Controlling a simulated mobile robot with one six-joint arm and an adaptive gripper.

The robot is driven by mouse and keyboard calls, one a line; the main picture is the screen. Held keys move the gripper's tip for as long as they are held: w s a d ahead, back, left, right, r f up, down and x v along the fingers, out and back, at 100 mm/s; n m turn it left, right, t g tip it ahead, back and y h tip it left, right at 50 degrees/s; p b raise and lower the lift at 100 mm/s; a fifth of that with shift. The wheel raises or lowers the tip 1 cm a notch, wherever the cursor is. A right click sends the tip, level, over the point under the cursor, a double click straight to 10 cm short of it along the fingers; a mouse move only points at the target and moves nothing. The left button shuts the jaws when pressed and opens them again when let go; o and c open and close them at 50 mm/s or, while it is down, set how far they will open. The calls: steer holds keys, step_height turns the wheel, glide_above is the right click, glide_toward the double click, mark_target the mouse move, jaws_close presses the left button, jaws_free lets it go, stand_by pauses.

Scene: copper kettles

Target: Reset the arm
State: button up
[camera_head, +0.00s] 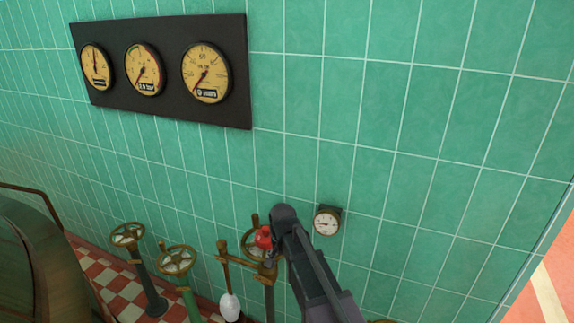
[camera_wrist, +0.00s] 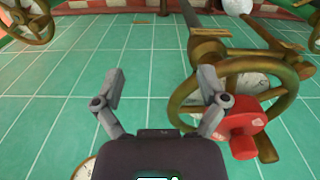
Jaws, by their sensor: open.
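My gripper (camera_wrist: 160,85) is open in the wrist view, its two grey fingers spread apart with nothing between them, only green tiles beyond. The right finger is close to a brass handwheel (camera_wrist: 290,95) with a red knob-like part (camera_wrist: 240,130); whether they touch I cannot tell. In the head view my dark arm (camera_head: 318,275) reaches up from the bottom edge. The red part (camera_head: 264,237) and its brass wheel (camera_head: 249,246) show just left of the arm's end. The fingers are not clear in that view.
A small white gauge (camera_head: 327,222) is on the wall right of my arm. Two more handwheels (camera_head: 127,235) (camera_head: 175,260) stand at left, near a white bulb-shaped thing (camera_head: 230,307). A black panel (camera_head: 165,105) carries three yellow gauges. The tiled wall at right is bare.

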steer(key=s+d+n, duration=0.2)
steer(key=s+d, duration=0.4)
steer(key=d, duration=0.3)
steer(key=s+d+n, duration=0.1)
steer(key=s+d, duration=0.5)
steer(key=d, duration=0.4)
steer(key=shift+n, duration=0.4)
steer(key=shift+a, duration=0.15)
